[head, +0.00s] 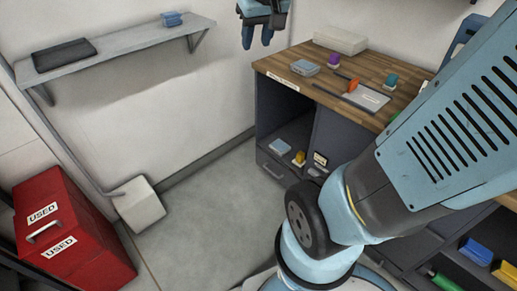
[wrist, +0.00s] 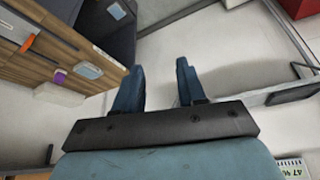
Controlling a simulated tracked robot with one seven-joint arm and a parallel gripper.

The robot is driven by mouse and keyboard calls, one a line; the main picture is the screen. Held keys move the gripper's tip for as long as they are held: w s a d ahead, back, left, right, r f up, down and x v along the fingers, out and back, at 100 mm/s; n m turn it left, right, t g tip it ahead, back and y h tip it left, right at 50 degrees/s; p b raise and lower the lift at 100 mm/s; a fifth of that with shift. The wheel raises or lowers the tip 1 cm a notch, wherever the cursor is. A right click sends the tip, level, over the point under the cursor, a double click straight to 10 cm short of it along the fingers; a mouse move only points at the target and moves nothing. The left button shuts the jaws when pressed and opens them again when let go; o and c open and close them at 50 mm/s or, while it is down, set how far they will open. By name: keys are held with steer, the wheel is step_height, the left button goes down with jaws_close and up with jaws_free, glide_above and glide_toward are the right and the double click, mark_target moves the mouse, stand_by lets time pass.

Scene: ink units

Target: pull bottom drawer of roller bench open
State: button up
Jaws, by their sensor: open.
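The roller bench (head: 285,115) has a dark grey body and a wooden top, and stands right of centre in the head view. Its bottom drawer (head: 277,168) is at the lower left of the front, below an open shelf space, and looks shut. A light bar handle (head: 272,172) shows on it. My gripper (head: 257,42) is at the top of the head view, fingers down, high above and apart from the drawer. In the wrist view my gripper (wrist: 160,68) is open, with nothing between the fingers. The bench body (wrist: 105,25) lies upper left there.
On the bench top are a blue box (head: 305,67), a white case (head: 340,40) and small coloured items. A wall shelf (head: 120,50) is at left. A red bin (head: 75,230) and white block (head: 138,203) stand on the floor. Floor before the drawer is clear.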

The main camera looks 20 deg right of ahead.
steer(key=w+d+f, duration=0.2)
steer(key=w+f, duration=0.1)
steer(key=w, duration=0.4)
steer(key=w+d+f+g, duration=0.1)
steer(key=w+f, duration=0.3)
steer(key=w, duration=0.3)
steer(key=w+d+f, duration=0.2)
steer(key=w+f, duration=0.1)
steer(key=w, duration=0.3)
steer(key=w+d+f+n+g+h, duration=0.1)
steer(key=w+d+f, duration=0.2)
steer(key=w+f, duration=0.6)
steer(key=w+d+f, duration=0.4)
steer(key=w+f, duration=0.1)
steer(key=f, duration=0.8)
steer(key=d+f+n, duration=0.1)
steer(key=d+f, duration=0.2)
steer(key=f, duration=1.7)
steer(key=s+d+f+n+g, duration=0.1)
steer(key=d+f, duration=0.2)
steer(key=f, duration=1.8)
steer(key=d+f+g+h, duration=0.1)
steer(key=d+f, duration=0.3)
steer(key=f, duration=1.6)
steer(key=shift+s+d+f+n, duration=0.1)
steer(key=shift+s+f+n, duration=0.2)
steer(key=shift+n, duration=0.1)
steer(key=shift+r, duration=0.1)
steer(key=shift+c, duration=0.5)
